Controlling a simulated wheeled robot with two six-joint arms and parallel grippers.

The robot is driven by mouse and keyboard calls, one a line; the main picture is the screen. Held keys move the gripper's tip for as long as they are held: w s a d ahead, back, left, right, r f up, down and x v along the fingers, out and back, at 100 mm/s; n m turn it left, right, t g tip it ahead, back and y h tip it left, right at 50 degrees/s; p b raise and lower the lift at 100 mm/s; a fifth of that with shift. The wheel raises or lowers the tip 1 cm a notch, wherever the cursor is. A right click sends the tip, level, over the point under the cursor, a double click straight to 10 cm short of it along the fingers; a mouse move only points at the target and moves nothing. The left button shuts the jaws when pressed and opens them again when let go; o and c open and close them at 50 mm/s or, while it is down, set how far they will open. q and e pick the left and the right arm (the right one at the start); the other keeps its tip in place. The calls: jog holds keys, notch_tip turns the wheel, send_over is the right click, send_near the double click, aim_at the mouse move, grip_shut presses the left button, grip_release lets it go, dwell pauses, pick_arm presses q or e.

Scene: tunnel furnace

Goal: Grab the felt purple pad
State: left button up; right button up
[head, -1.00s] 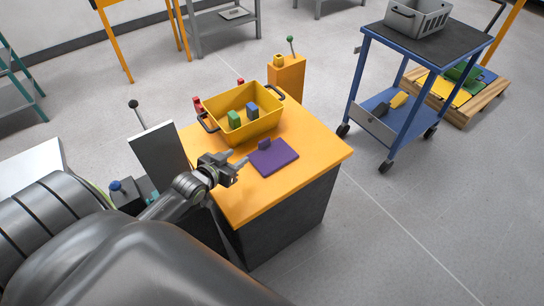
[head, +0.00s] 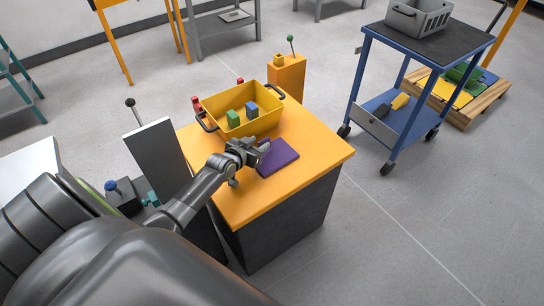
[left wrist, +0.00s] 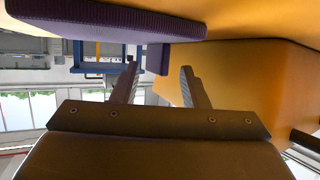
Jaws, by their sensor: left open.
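The flat purple pad (head: 281,158) lies on the orange table top, in front of the yellow bin, with a small purple block-like grip standing on it. My left gripper (head: 262,146) is at the pad's left edge and partly hides that grip. In the left wrist view, which looks upside down, the ribbed purple pad (left wrist: 110,20) spans the top left. Its grip (left wrist: 157,58) shows between the two open fingertips (left wrist: 160,72) of my left gripper. I cannot tell whether the fingers touch it. My right gripper is not in view.
The yellow bin (head: 263,123) with a green block (head: 233,118) and a blue block (head: 252,109) stands just behind the gripper. The orange table top (head: 310,152) is clear to the right and front. A blue trolley (head: 392,120) stands further right.

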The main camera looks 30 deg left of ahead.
pick_arm(q)
jog(key=shift+w, duration=0.1)
grip_shut()
dwell(0.4)
